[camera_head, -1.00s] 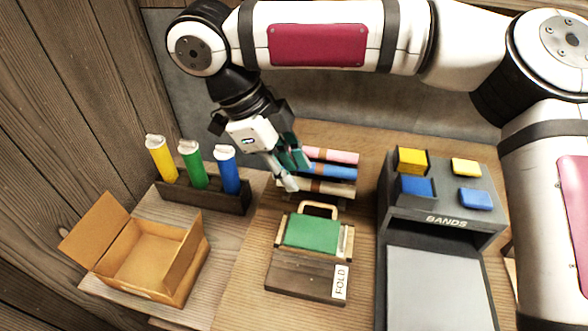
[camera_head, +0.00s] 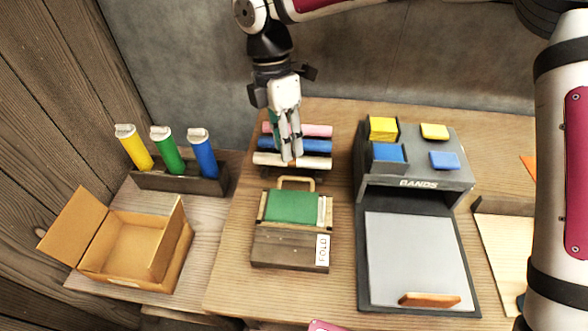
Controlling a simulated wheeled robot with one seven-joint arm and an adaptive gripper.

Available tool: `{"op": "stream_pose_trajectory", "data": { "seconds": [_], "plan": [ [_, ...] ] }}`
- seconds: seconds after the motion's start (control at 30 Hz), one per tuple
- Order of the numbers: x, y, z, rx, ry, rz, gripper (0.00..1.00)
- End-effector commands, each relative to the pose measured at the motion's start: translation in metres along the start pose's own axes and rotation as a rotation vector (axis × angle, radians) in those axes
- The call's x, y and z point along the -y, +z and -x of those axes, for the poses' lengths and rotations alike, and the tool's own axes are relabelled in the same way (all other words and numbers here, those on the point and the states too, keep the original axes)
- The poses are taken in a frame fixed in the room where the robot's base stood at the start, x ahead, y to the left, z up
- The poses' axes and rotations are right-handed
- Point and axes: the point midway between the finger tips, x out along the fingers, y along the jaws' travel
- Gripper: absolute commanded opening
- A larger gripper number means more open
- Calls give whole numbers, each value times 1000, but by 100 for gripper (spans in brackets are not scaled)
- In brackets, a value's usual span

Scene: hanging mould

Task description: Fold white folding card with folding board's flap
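The folding board (camera_head: 287,251) lies on the table in the middle. It has a green panel (camera_head: 292,207) on its upper part, a tan handle at its back edge and a "FOLD" label at front right. I cannot tell whether the green panel is the flap or a card. A cream-white strip (camera_head: 318,163), possibly the white folding card, is the front one in a rack behind the board, with blue and pink strips behind it. My gripper (camera_head: 291,159) points down over the white strip. Its fingers look close together; whether they touch or hold the strip is unclear.
An open cardboard box (camera_head: 123,251) stands at left, below a rack with yellow, green and blue tubes (camera_head: 203,155). Right of the board is a grey "BANDS" holder (camera_head: 417,183) with yellow and blue pieces. A grey tray (camera_head: 412,258) holding an orange-brown bar (camera_head: 429,299) lies in front.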

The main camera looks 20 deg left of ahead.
Motion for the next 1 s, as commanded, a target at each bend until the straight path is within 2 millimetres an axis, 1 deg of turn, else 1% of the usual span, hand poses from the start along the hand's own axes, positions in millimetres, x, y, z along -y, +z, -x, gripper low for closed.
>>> {"op": "stream_pose_trajectory", "data": {
  "seconds": [0.03, 0.1, 0.2, 0.33, 0.47, 0.57, 0.67, 1.0],
  "plan": [
    [-4, 8, 4, -14, 23, -132, 29],
    [-8, 18, 7, -39, 49, -304, 29],
    [-14, 29, 12, -73, 78, -504, 29],
    [-19, 39, 17, -102, 102, -662, 29],
    [-21, 42, 15, -112, 108, -716, 29],
    [-22, 41, 6, -112, 105, -719, 29],
    [-24, 40, -10, -112, 104, -716, 29],
    [-32, 35, -76, -111, 103, -712, 29]
  ]
}}
